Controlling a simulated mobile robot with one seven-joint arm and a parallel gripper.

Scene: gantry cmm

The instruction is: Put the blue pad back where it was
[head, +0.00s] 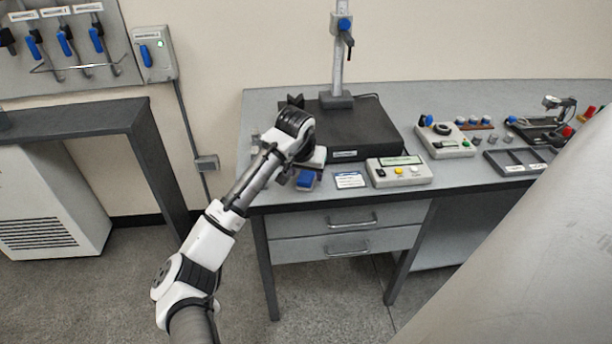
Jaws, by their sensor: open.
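The blue pad (305,181) shows as a small blue block near the front left edge of the grey desk, partly covered from above by my gripper. My gripper (311,164) is over the desk's left end, just above and behind the pad in the picture. It is open. Its fingertips are small and mostly hidden by the wrist, so I cannot tell whether they touch the pad or are around it.
A black plate with a post (360,128) stands behind my gripper. A white card (349,180) and a grey button box (399,171) lie to the right. A control box (445,140) and a dark tray (519,161) are farther right. A large pale surface blocks the lower right.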

